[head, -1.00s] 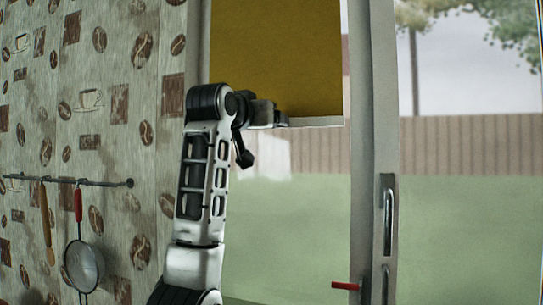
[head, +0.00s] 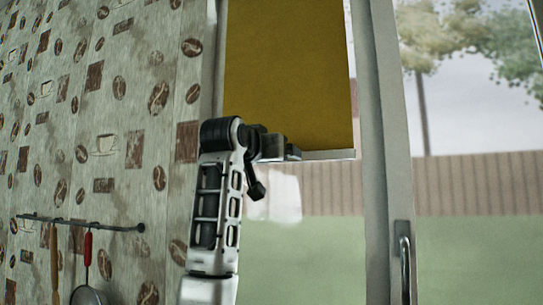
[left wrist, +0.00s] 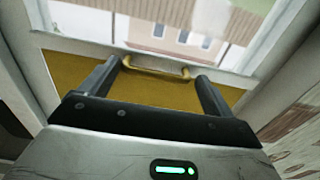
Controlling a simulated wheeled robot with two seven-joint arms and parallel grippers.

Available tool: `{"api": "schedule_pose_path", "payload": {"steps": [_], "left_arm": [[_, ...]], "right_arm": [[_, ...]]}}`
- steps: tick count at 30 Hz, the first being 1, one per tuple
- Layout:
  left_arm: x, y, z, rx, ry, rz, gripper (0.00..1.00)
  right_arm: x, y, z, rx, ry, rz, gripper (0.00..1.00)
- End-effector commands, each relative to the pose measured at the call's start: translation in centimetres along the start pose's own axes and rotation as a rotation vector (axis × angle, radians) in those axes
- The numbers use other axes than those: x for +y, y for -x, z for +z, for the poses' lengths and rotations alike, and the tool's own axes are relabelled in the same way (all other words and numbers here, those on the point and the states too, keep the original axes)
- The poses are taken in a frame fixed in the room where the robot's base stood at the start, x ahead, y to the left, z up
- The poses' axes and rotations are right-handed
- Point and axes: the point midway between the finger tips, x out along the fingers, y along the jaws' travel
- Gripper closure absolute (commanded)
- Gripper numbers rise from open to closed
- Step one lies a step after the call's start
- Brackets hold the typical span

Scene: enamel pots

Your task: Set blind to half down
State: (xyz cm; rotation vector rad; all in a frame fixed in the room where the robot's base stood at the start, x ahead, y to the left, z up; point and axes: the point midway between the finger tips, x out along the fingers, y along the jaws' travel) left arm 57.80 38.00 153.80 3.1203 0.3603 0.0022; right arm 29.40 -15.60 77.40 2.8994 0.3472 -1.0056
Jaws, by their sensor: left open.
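The yellow blind (head: 290,75) hangs over the left window pane in the head view, its pale lower edge a little above the picture's middle. It is also the yellow band in the left wrist view (left wrist: 160,92). A gold bar handle (left wrist: 157,70) is on the blind there. My left gripper (head: 293,152) is at the blind's lower edge. In the left wrist view its two fingers (left wrist: 159,74) are apart, with the handle between their tips. Contact with the handle cannot be told. The right gripper is out of view.
A window frame post (head: 378,150) with a metal handle (head: 404,262) stands right of the blind. A patterned wall (head: 110,120) with a utensil rail (head: 85,223) is on the left.

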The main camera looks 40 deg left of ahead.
Motion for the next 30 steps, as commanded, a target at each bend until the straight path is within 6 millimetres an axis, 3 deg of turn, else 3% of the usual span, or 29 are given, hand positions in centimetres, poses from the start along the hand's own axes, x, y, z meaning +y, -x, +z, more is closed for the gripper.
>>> {"api": "schedule_pose_path", "payload": {"steps": [7,21,30], "left_arm": [[0.1,1.7,0.2,0.004,-0.001,0.001,0.11],[0.0,12.5,0.2,0.007,0.0,0.0,0.11],[-0.1,15.8,0.0,0.002,0.001,0.0,0.11]], "right_arm": [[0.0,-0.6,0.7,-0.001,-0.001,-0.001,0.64],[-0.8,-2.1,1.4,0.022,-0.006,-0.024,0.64],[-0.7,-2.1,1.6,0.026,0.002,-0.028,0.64]]}}
